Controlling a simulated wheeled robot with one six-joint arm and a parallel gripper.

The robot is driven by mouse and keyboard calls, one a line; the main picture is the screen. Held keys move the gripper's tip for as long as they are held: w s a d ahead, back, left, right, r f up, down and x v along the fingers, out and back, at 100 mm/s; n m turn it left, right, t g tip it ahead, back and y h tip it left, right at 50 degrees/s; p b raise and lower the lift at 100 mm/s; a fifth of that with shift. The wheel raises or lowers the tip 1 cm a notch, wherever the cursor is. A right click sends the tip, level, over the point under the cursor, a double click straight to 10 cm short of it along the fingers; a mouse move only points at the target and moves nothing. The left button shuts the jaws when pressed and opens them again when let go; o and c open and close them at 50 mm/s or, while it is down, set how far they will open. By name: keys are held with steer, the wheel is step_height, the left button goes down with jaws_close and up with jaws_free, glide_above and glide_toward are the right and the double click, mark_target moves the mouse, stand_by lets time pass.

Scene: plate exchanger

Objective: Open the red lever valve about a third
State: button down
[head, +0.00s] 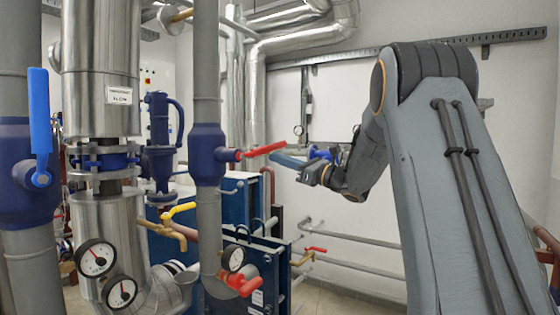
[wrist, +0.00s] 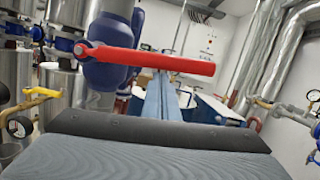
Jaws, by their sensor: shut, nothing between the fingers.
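The red lever (head: 264,149) sticks out to the right from a blue valve body (head: 207,155) on a vertical grey pipe, tilted slightly up toward its free end. In the wrist view the red lever (wrist: 150,60) runs across the picture from its pivot on the blue valve body (wrist: 110,50). My gripper (head: 277,156) is shut and empty, with its pale blue fingers close to the lever, just below it in the head view. In the wrist view the fingers of my gripper (wrist: 160,82) reach up to the lever's underside; I cannot tell whether they touch it.
A blue lever valve (head: 39,110) stands at far left. A yellow lever (head: 178,210), a lower red handle (head: 240,283) and a brass valve with a red handle (head: 315,249) are nearby. Gauges (head: 96,257) sit at lower left. Blue plate exchangers (head: 240,200) stand behind.

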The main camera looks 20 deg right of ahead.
steer(key=shift+r+b, duration=0.1)
steer(key=shift+b, duration=0.65)
step_height(320, 180, up, 3)
steer(key=n+b, duration=0.3)
steer(key=b, duration=0.3)
steer(key=shift+g+y+b, duration=0.35)
steer(key=shift+g+y, duration=0.05)
steer(key=shift+s+a+r+n+g+b, duration=0.1)
steer(key=shift+r+n+g+b, duration=0.15)
steer(key=shift+r+n+b, duration=0.9)
steer(key=shift+s+a+r+n+g+b, duration=0.1)
steer(key=shift+r+n+g+b, duration=0.15)
steer(key=shift+b, duration=1.7)
steer(key=shift+f, duration=0.1)
